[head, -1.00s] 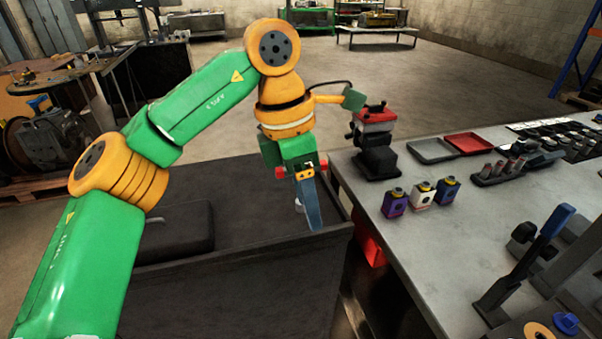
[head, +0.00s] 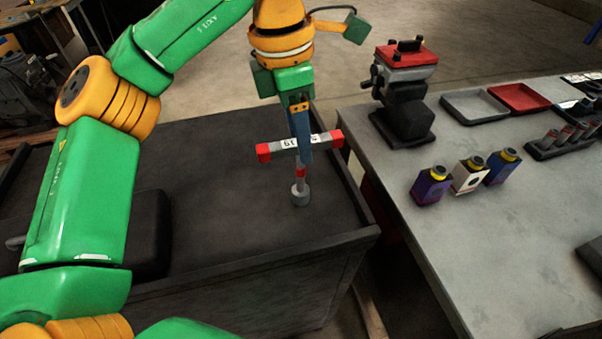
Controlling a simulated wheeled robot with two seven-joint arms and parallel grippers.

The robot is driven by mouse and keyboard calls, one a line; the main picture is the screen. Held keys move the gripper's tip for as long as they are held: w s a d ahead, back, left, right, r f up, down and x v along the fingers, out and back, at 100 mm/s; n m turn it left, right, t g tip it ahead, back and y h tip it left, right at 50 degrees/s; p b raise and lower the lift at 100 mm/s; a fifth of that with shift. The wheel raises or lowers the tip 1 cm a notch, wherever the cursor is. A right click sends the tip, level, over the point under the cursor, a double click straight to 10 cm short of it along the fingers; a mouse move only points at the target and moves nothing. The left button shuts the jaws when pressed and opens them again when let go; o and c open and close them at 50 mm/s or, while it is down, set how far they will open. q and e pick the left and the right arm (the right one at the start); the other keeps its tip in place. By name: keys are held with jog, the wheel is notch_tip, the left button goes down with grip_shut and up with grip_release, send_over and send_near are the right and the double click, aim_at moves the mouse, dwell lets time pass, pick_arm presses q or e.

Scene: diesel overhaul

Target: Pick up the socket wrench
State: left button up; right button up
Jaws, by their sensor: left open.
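The socket wrench (head: 289,143) is T-shaped, with a pale crossbar marked 19, red ends and a grey socket at the bottom. It appears upright over the dark top of the cart, near its right edge; I cannot tell whether the socket touches the surface. My left gripper (head: 302,155) comes down from above with its blue fingers pointing down. The fingers overlap the middle of the crossbar in the head view and hide part of it. The jaws are open. My right gripper is not in view.
The dark cart (head: 225,250) has a black raised block (head: 150,235) at left. At right, a grey workbench (head: 480,240) holds a red-topped vise-like device (head: 405,90), several small bottles (head: 470,175), a grey tray (head: 472,105) and a red tray (head: 518,97).

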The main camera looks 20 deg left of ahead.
pick_arm(q)
jog(key=p, duration=0.2)
send_over(302, 189)
jog(key=f, duration=0.5)
jog(key=shift+w+a+f, duration=0.1)
jog(key=shift+w+f, duration=0.25)
jog(key=shift+f, duration=0.2)
jog(key=shift+b, duration=0.3)
grip_shut()
